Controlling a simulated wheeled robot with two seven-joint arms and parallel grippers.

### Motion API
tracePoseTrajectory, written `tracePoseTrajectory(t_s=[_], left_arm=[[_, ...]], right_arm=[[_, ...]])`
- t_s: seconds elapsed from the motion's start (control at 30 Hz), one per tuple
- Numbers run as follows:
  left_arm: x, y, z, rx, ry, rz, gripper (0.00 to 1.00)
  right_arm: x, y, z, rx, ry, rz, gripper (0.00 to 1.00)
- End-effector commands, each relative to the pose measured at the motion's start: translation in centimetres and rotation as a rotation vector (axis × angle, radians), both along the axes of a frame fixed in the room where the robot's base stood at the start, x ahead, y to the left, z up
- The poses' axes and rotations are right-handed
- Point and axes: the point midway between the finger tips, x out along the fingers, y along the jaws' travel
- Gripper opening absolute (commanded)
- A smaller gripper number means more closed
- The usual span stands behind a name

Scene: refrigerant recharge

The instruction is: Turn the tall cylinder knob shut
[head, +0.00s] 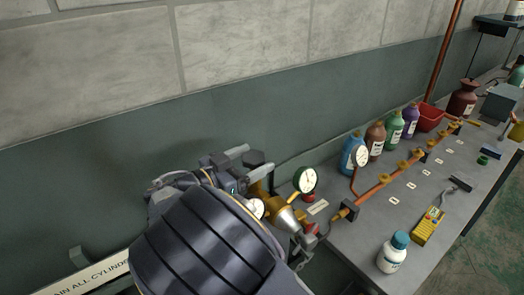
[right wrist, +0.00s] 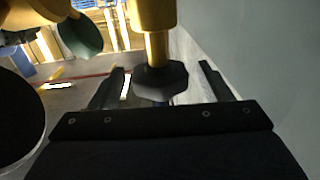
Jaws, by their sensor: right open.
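The dark, faceted knob (head: 254,158) sits on a brass valve (head: 262,189) in the head view. The knob also shows in the right wrist view (right wrist: 160,82), at the end of a yellow stem (right wrist: 155,47). My right gripper (head: 259,159) is open, with one finger on each side of the knob. In the right wrist view my right gripper (right wrist: 162,70) shows gaps between the knob and both fingers. The cylinder body below the valve is hidden behind my right arm in the head view. My left gripper is not in view.
A copper manifold (head: 385,180), several bottles and a yellow meter (head: 428,226) are on the grey bench (head: 358,250). The wall (head: 110,190) is close behind.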

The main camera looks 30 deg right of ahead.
Motion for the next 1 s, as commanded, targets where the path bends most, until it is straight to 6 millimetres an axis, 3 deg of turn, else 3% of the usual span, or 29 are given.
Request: tracePoseTrajectory(t_s=[0.2,0.53,0.87,1.0], left_arm=[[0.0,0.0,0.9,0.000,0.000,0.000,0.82],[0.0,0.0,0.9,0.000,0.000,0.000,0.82],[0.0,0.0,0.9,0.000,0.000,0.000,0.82],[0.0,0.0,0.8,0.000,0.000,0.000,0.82]], right_arm=[[0.3,-2.5,0.1,0.001,0.001,-0.001,0.72],[0.4,-3.0,0.0,0.000,0.000,0.000,0.72],[0.4,-3.0,0.0,0.000,0.000,0.000,0.30],[0.4,-3.0,0.0,0.000,0.000,-0.003,0.27]])
